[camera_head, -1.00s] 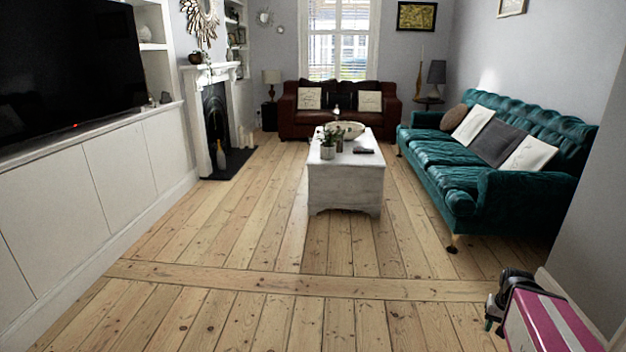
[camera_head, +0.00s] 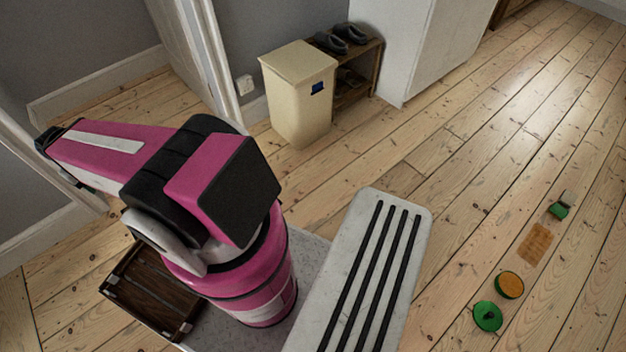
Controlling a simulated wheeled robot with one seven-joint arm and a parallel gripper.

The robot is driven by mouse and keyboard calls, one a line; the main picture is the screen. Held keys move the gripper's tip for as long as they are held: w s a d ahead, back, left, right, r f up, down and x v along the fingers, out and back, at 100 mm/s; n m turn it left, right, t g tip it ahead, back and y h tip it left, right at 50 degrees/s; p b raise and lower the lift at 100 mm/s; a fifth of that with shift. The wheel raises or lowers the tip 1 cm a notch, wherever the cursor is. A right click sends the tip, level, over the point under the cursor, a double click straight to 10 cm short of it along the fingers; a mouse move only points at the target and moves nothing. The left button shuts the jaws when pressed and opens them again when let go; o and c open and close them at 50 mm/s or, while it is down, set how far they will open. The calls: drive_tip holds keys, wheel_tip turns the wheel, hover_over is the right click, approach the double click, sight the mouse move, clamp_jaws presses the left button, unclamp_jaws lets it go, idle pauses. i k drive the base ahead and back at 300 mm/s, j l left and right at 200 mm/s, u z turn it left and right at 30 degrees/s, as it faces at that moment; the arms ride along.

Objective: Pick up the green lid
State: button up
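The green lid (camera_head: 487,316) looks like a round green disc with a small dark knob on top. It lies on the floorboards at the lower right of the head view. Just above it is a round green piece with an orange-brown top (camera_head: 509,285). My pink and black arm is folded at the left, pointing away from the lid. My gripper is near the dark far end of the arm and mostly hidden; its fingers cannot be made out. The lid is well apart from the arm.
A small green container with a handle (camera_head: 558,210) and an orange-brown square (camera_head: 536,243) lie in line with the lid. A cream bin (camera_head: 300,92), a shoe rack (camera_head: 352,75) and a white cabinet (camera_head: 425,40) stand behind.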

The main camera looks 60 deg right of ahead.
sight(486, 315)
drive_tip(key=i+z, duration=0.1)
drive_tip(key=i+l+z, duration=0.25)
drive_tip(key=j+z, duration=0.1)
drive_tip(key=z, duration=4.2)
drive_tip(key=k+l+z, duration=0.1)
drive_tip(key=z, duration=0.3)
drive_tip(key=l+z, duration=0.1)
drive_tip(key=z, duration=0.35)
drive_tip(key=l+z, duration=0.1)
drive_tip(key=z, duration=0.35)
drive_tip(key=i+l, duration=0.15)
drive_tip(key=l, duration=0.25)
drive_tip(key=i+l, duration=0.1)
drive_tip(key=l, duration=0.25)
drive_tip(key=i+l+z, duration=0.1)
drive_tip(key=l, duration=0.3)
drive_tip(key=i, duration=0.05)
